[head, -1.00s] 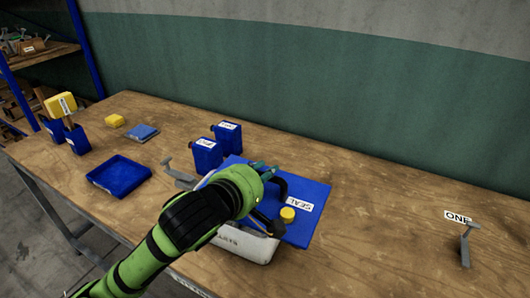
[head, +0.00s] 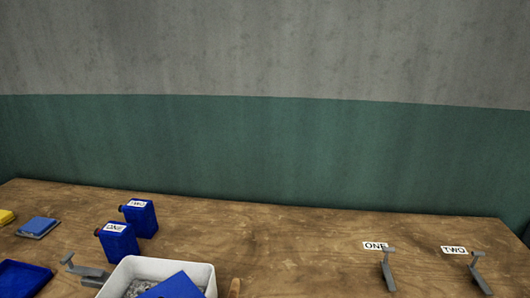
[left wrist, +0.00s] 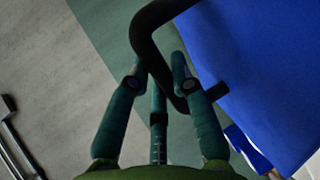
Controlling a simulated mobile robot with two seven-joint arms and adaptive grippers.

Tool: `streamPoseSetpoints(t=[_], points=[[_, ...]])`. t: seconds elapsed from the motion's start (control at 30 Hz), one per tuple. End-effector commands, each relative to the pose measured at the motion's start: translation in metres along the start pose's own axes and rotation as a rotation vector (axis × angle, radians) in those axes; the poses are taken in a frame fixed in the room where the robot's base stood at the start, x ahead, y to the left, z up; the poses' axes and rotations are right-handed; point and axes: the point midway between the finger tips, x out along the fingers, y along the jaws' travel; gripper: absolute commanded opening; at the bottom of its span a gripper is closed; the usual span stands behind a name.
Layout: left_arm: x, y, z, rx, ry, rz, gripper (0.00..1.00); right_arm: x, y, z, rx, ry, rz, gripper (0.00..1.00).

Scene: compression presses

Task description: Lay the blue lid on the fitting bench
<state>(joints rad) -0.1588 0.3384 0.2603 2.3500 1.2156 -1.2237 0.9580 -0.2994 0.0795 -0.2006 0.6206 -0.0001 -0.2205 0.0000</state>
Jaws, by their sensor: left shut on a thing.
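In the left wrist view the blue lid (left wrist: 245,60) is a flat blue panel with a black bar handle (left wrist: 146,45). My left gripper (left wrist: 160,85) is shut on that handle, and the lid hangs to the right of the fingers. In the head view a blue corner (head: 175,287) shows over the white bin at the bottom edge; I cannot tell whether it is the lid. A wooden bench (head: 300,240) runs across the head view; no label says whether it is the fitting bench. Neither gripper shows in the head view.
The open white bin (head: 198,272) holds grey material. Two blue canisters (head: 118,243) (head: 142,217) stand behind it. A blue tray (head: 22,278) and a blue-grey block (head: 38,227) lie left. Grey brackets (head: 387,272) (head: 480,272) stand right, by labels ONE and TWO. The middle is clear.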

Motion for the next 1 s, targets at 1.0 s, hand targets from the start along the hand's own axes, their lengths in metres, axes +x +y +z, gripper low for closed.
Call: streamPoseSetpoints(t=[1.0], points=[[-0.029, -0.003, 0.010, 0.047, -0.117, -0.007, 0.00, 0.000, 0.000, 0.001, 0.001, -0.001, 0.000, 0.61]])
